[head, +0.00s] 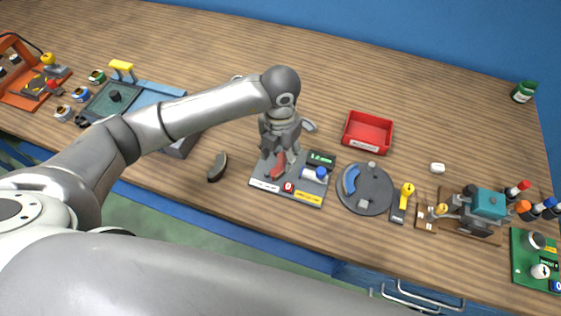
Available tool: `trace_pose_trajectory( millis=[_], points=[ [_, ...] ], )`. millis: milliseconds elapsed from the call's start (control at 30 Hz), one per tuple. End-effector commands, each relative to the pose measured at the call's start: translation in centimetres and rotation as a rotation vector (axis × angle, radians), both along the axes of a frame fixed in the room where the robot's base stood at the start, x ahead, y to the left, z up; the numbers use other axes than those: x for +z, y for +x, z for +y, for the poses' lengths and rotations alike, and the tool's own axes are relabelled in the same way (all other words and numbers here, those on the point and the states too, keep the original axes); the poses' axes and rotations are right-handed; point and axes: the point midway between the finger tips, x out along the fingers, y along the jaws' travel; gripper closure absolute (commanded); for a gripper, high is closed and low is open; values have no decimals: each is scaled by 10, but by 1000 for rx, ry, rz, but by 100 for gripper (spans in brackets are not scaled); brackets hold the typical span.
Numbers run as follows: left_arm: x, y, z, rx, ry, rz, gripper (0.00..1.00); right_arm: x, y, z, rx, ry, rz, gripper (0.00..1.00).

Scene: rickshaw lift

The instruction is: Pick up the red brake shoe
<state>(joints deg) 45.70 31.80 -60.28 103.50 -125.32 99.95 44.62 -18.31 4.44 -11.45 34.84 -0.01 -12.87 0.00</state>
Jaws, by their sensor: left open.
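The red brake shoe (277,167) stands out as a red piece on the grey board (258,184) near the table's middle front. My left arm reaches in from the left, and its gripper (276,158) points down right over the red piece. The gripper is open, with its fingers close around or just above the red piece; I cannot tell if they touch it. The gripper hides the upper part of the shoe. My right gripper is not in view.
The board also holds a blue-capped white cylinder (315,174) and a small display (321,159). A dark curved block (217,167) lies left of it. A round grey plate (366,199) and a red tray (368,133) are to the right.

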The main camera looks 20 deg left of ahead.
Motion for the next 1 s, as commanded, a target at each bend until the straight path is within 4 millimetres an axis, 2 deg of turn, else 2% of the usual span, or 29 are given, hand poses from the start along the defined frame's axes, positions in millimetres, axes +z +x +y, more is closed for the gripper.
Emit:
trace_pose_trajectory(
  millis=[200, 300, 433, 633, 933, 1000],
  points=[
    [-27, -4, 4, 2, 1, 5, 52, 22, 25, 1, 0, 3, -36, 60],
    [-41, -3, 4, 2, 0, 4, 52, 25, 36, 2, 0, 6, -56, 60],
    [-48, -2, 4, 0, -1, 0, 52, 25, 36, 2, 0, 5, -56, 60],
    [-49, -2, 3, 0, -1, -1, 54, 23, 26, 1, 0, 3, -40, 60],
    [-49, -2, 4, 1, 0, 0, 92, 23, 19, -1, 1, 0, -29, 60],
    [-48, -1, 4, 1, 0, -1, 95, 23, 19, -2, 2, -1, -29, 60]
  ],
)
